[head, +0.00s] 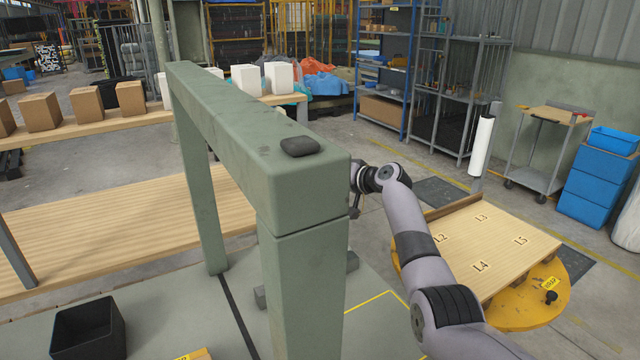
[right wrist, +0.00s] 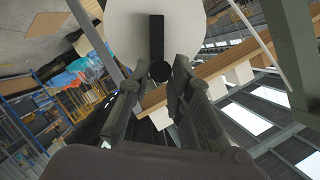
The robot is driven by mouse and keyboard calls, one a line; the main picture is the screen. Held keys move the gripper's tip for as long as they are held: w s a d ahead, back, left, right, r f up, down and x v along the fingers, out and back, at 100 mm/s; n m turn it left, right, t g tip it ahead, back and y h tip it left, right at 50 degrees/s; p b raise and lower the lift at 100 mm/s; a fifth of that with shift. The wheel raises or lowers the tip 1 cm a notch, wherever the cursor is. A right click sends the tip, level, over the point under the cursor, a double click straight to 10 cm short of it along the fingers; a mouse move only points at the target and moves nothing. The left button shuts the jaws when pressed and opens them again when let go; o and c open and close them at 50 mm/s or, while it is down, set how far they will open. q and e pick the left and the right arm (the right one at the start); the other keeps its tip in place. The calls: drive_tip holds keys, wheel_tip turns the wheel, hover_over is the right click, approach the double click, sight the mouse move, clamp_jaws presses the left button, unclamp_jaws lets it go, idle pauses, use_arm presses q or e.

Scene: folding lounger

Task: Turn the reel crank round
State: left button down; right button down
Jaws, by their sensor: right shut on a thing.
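In the right wrist view a white reel disc (right wrist: 128,30) faces me, with a black crank arm (right wrist: 157,32) across it. The crank's round black handle (right wrist: 160,70) is at the arm's lower end. My right gripper (right wrist: 161,84) is shut on this handle, with one finger on each side. In the head view the right gripper (head: 355,205) shows only partly, just right of the green post. The reel and crank cannot be made out there; the post stands in front. My left gripper is in neither view.
A green frame (head: 310,255) stands close in front, with a dark block (head: 300,146) on its top beam. A wooden board (head: 500,235) on a yellow turntable (head: 570,270) is at the right. A black bin (head: 88,330) stands at lower left. Boxes line a shelf behind.

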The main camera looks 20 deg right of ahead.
drive_tip(key=shift+d+f, duration=0.15)
idle(0.4)
drive_tip(key=c, duration=1.4)
unclamp_jaws()
drive_tip(key=shift+c, duration=0.2)
drive_tip(key=v, duration=1.2)
